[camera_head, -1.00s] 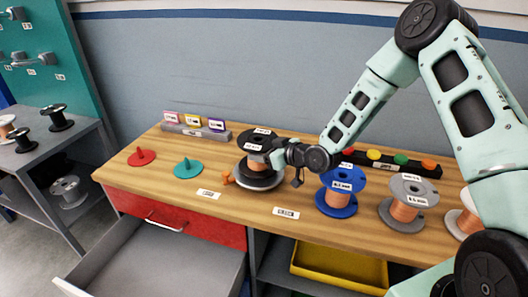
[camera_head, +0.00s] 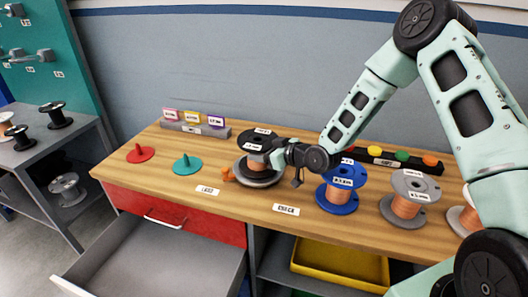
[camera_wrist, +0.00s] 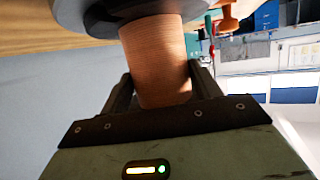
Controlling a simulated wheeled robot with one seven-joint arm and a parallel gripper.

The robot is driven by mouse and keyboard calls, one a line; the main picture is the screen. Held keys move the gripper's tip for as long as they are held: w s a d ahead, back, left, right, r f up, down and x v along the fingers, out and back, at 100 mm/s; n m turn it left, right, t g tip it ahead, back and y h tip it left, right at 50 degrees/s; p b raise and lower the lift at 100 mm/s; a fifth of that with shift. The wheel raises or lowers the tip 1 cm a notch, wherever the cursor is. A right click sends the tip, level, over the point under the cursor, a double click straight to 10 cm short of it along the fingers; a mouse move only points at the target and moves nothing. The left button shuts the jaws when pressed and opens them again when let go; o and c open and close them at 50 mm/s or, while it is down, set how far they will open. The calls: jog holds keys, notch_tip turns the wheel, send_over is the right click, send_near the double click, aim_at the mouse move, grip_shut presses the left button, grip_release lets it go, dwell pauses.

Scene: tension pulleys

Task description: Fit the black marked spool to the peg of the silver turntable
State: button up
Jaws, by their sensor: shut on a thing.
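My gripper (camera_wrist: 160,88) is shut on the black spool (camera_head: 257,137), with a finger on each side of its copper winding (camera_wrist: 155,60). The spool is upright, its labelled black top flange facing up. It is directly over the silver turntable (camera_head: 260,182), whose orange handle (camera_head: 229,174) sticks out to the left. In the wrist view, a dark flange and a grey disc edge lie close together at the top. The turntable's peg is hidden by the spool, so I cannot tell whether the spool sits fully down on it.
A teal disc with a peg (camera_head: 187,164) and a red one (camera_head: 140,154) stand to the left. A blue spool (camera_head: 338,184) and a grey spool (camera_head: 409,197) stand to the right. A grey drawer (camera_head: 155,262) is open below the bench front.

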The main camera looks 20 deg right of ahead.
jog(key=o, duration=1.5)
jog(key=shift+f, duration=0.1)
jog(key=shift+b+v, duration=0.55)
jog(key=shift+v, duration=3.2)
